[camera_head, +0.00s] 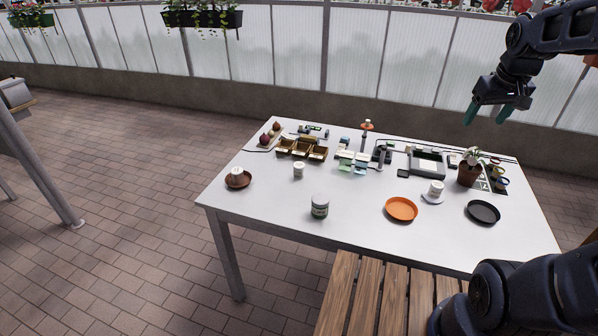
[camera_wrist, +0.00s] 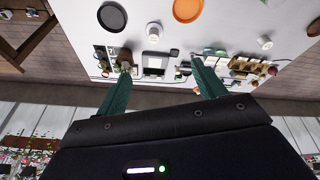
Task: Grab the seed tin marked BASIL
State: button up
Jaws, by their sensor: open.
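My gripper (camera_head: 487,114) is open and empty, high above the table's back right; its two green fingers also show in the wrist view (camera_wrist: 161,58). A grey-green tin with a light lid (camera_head: 320,206) stands upright near the table's front edge. A small white tin or pot (camera_head: 298,170) stands behind it. Another white one (camera_head: 436,188) stands on a white saucer at the right, and it also shows in the wrist view (camera_wrist: 153,32). A white object (camera_head: 237,173) sits on a brown dish at the left. No label is readable, so I cannot tell which is BASIL.
The white table (camera_head: 270,208) holds an orange dish (camera_head: 401,209), a black dish (camera_head: 483,212), a potted plant (camera_head: 468,172), a divided wooden tray (camera_head: 302,148) and small items along the back. A slatted wooden bench (camera_head: 370,300) stands in front. The table's front strip is mostly clear.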

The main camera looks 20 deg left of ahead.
jog(key=w+a+f+n+g, duration=0.1)
jog(key=w+a+n, duration=0.1)
jog(key=w+a, duration=0.4)
jog(key=w+a+f+n, duration=0.2)
jog(key=w+a+n, duration=0.1)
jog(key=w+a, duration=0.3)
jog(key=n+g, duration=0.2)
jog(key=n, duration=0.8)
send_over(299, 165)
jog(key=f, duration=2.7)
jog(key=shift+w+d, duration=0.1)
jog(key=shift+d, duration=0.1)
jog(key=shift+a+f, duration=0.25)
jog(key=shift+f, duration=0.3)
jog(key=shift+d+f, duration=0.1)
jog(key=shift+f, duration=5.05)
jog(key=c, duration=1.1)
jog(key=shift+r, duration=0.15)
